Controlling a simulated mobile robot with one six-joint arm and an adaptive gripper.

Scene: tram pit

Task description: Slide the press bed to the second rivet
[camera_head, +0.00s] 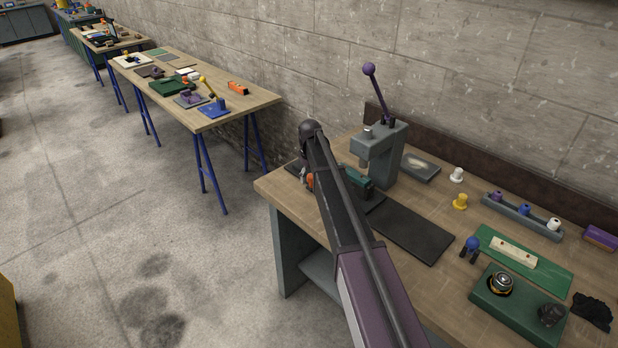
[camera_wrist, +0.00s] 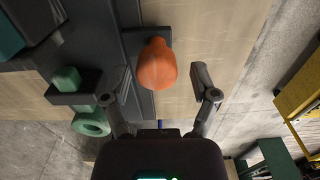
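The grey press (camera_head: 379,158) with a purple ball lever stands at the back of the workbench. A teal block (camera_head: 356,181) sits low in front of it, partly hidden by my arm; I cannot tell if it is on the press bed. An orange knob (camera_wrist: 157,65) sits at the end of a dark rail (camera_wrist: 138,50) in the wrist view; a bit of it shows beside my arm in the head view (camera_head: 310,181). My gripper (camera_wrist: 161,78) is open, its fingers apart on either side of the knob, with gaps visible. The rivets cannot be made out.
A dark mat (camera_head: 412,229) lies right of my arm. In the wrist view, a green ring (camera_wrist: 92,122) is close to the left finger.

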